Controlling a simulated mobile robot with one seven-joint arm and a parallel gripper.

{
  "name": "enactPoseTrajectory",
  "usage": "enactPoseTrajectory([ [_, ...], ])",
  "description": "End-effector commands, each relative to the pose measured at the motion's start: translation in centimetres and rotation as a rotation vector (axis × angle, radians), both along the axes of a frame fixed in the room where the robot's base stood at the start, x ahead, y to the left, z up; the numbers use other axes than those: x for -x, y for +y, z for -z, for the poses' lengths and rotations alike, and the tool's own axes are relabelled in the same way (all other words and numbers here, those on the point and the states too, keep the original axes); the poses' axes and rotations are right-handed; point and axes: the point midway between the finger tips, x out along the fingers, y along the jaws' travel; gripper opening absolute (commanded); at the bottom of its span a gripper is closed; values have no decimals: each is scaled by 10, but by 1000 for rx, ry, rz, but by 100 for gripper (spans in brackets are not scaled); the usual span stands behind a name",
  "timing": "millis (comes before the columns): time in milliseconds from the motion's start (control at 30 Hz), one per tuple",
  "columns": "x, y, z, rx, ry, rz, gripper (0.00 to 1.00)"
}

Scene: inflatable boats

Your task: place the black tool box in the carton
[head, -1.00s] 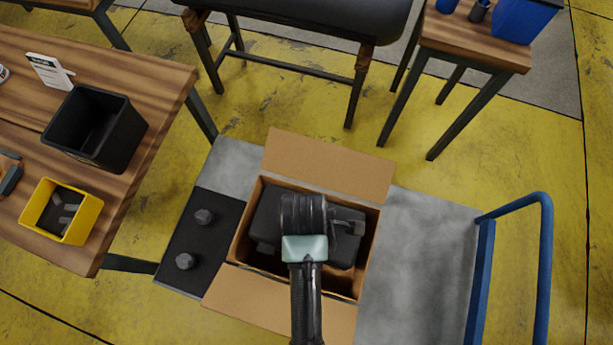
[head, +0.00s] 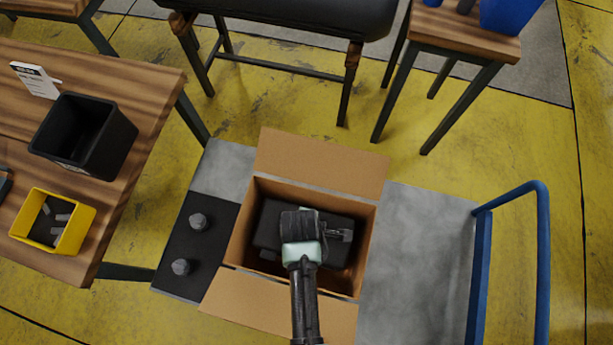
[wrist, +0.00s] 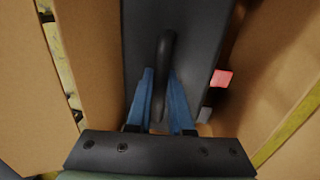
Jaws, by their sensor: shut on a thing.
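The black tool box (head: 271,228) is inside the open carton (head: 368,240), below the level of its rim in the head view. My gripper (wrist: 163,105) is shut on the handle of the tool box, with a blue finger on each side of the dark handle in the wrist view. The tool box (wrist: 195,35) lies between the carton's walls (wrist: 85,50) there. My arm hides part of the box in the head view, and I cannot tell whether the box touches the carton's bottom.
The carton stands with its flaps open on a grey cart with a blue handle (head: 545,250). A black mat with two dark knobs (head: 198,221) lies left of it. A wooden table (head: 130,165) at left holds a black bin (head: 85,135) and a yellow bin (head: 52,220).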

Motion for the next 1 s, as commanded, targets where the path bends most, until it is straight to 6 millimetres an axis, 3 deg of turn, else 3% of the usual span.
enactPoseTrajectory([
  [67,-1,0,2,0,-2,0,0],
  [100,0,0,2,0,0,0,23],
  [267,0,0,2,0,0,0,49],
  [667,0,0,-7,0,-2,0,49],
  [1000,11,4,-68,0,-3,0,49],
])
